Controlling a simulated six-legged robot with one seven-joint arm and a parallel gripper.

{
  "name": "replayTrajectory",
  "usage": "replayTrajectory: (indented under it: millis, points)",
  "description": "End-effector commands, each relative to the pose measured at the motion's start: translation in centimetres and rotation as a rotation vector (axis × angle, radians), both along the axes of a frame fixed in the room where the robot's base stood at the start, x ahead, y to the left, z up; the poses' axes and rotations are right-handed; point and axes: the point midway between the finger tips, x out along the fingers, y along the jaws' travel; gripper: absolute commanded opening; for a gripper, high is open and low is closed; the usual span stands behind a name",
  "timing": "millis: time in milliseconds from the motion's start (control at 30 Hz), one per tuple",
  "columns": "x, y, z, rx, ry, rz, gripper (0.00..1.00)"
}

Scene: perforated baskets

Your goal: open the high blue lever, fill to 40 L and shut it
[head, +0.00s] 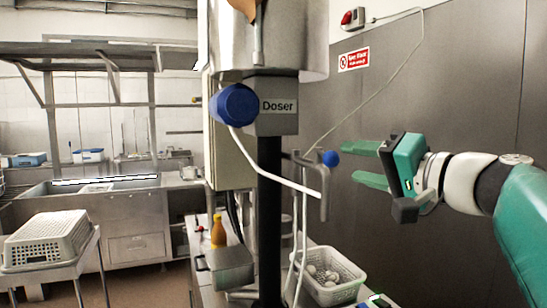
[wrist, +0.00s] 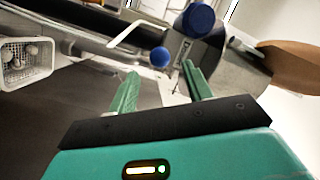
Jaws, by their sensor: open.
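The doser (head: 278,105) is a grey unit under a metal vessel, on a black post. A large round blue knob (head: 234,104) is on its left side, with a white bent rod running below it. A smaller blue ball (head: 330,158) sits lower right, by a grey bracket. My gripper (head: 369,163) is open and empty to the right of this ball, apart from it. In the wrist view the small ball (wrist: 160,57) appears between and beyond the fingertips (wrist: 160,70), with the large knob (wrist: 198,20) farther up. I see no readable litre figure.
A perforated white basket (head: 330,285) with round white items stands on the bench below. An orange bottle (head: 218,232) and a metal container (head: 230,268) are left of the post. A grey basket (head: 45,240) sits on a stand at left. The wall (head: 440,100) is behind my gripper.

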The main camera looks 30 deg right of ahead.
Motion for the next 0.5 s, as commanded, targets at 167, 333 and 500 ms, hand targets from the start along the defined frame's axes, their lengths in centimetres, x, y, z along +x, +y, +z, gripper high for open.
replayTrajectory:
  millis: [167,333,500]
  points:
    - [3.6,0.3,-0.1,0.001,0.001,0.0,0.5]
    - [6.6,0.6,-0.1,0.001,0.002,0.001,0.5]
    - [8.3,0.8,-0.1,0.0,0.001,0.0,0.5]
